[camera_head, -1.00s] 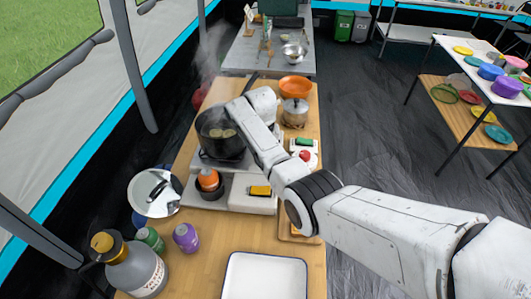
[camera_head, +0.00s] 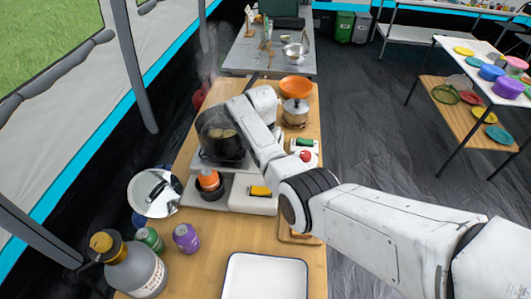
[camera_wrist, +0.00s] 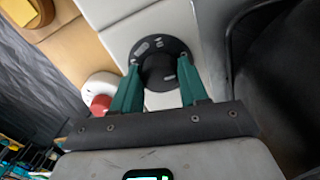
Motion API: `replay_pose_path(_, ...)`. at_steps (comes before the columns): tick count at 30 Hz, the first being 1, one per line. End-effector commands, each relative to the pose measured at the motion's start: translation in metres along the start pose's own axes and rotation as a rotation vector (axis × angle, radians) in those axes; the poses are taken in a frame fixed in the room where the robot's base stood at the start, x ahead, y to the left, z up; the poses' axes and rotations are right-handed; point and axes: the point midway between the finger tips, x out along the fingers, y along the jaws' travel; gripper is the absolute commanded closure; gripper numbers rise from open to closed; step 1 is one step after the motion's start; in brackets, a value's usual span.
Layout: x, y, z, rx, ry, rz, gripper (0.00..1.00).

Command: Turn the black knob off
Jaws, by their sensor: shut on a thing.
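The black knob (camera_wrist: 160,70) sits on the front of the white stove in the wrist view, with a round black dial plate carrying pale marks behind it. My gripper (camera_wrist: 158,80) has green fingers on both sides of the knob and is shut on it. In the head view my arm covers the knob and the gripper. A dark pot (camera_head: 219,135) with pale food in it stands on the stove (camera_head: 205,155), left of my arm.
A red button on a white base (camera_head: 305,156) is just right of my arm. A small orange-topped pot (camera_head: 209,185), a lid (camera_head: 154,192), a purple can (camera_head: 186,237) and a white tray (camera_head: 264,277) are nearer. A metal pot (camera_head: 295,112) and orange bowl (camera_head: 295,86) stand farther back.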

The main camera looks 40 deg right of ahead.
Motion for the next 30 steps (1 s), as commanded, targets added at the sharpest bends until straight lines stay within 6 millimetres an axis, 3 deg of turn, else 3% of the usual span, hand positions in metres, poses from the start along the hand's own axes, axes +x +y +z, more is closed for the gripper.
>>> replay_pose_path(6, -0.002, -0.001, -0.001, 0.001, 0.005, -0.004, 0.87)
replay_pose_path(7, -0.002, -0.001, -0.001, 0.001, 0.005, -0.003, 0.54)
replay_pose_path(14, -0.001, -0.001, -0.001, 0.000, 0.002, -0.002, 0.32)
replay_pose_path(23, -0.003, -0.001, -0.001, 0.000, 0.002, -0.002, 0.31)
replay_pose_path(30, -0.036, -0.001, -0.001, 0.000, 0.004, -0.004, 0.31)
